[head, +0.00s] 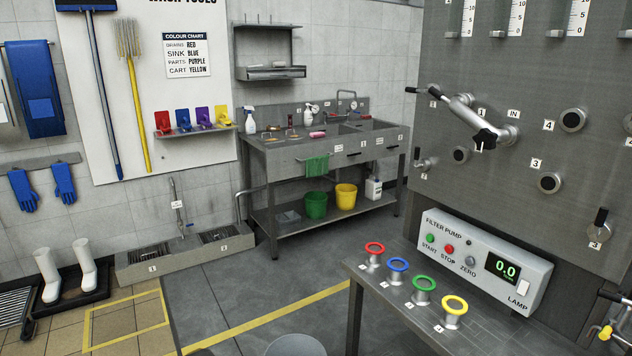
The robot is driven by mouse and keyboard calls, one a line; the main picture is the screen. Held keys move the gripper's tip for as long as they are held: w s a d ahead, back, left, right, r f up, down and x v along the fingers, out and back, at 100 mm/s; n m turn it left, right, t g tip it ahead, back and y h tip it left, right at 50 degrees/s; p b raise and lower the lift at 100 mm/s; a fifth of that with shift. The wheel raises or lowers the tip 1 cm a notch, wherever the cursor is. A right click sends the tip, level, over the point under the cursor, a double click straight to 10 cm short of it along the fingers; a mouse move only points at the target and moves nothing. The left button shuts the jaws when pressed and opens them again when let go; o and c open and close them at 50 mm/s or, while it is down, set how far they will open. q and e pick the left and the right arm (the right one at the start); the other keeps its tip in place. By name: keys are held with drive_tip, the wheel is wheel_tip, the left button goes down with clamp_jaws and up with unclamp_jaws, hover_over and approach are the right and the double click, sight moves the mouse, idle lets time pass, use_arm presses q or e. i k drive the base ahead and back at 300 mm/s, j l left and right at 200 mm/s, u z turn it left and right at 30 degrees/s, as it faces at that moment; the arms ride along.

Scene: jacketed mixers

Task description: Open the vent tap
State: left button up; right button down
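No label reading "vent" is legible, so I cannot tell which fitting is the vent tap. A small lever tap (424,164) sits at the panel's left edge. A brass-coloured fitting with a dark handle (606,331) is cut off at the lower right edge. Neither of my grippers is in view.
A filter pump box (487,262) reads 0.0 behind a small table (388,306) bearing red, blue, green and yellow rings on stands. A sink bench (290,160) with buckets stands at the back. Boots (65,272) stand at left. The floor (240,290) in the middle is clear.

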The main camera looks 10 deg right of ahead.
sight(604, 333)
drive_tip(key=l+z, duration=0.15)
drive_tip(key=z, duration=0.3)
drive_tip(key=l+z, duration=0.1)
drive_tip(key=z, duration=0.35)
drive_tip(key=l+z, duration=0.15)
drive_tip(key=z, duration=0.25)
drive_tip(key=i+l+z, duration=0.1)
drive_tip(key=z, duration=0.35)
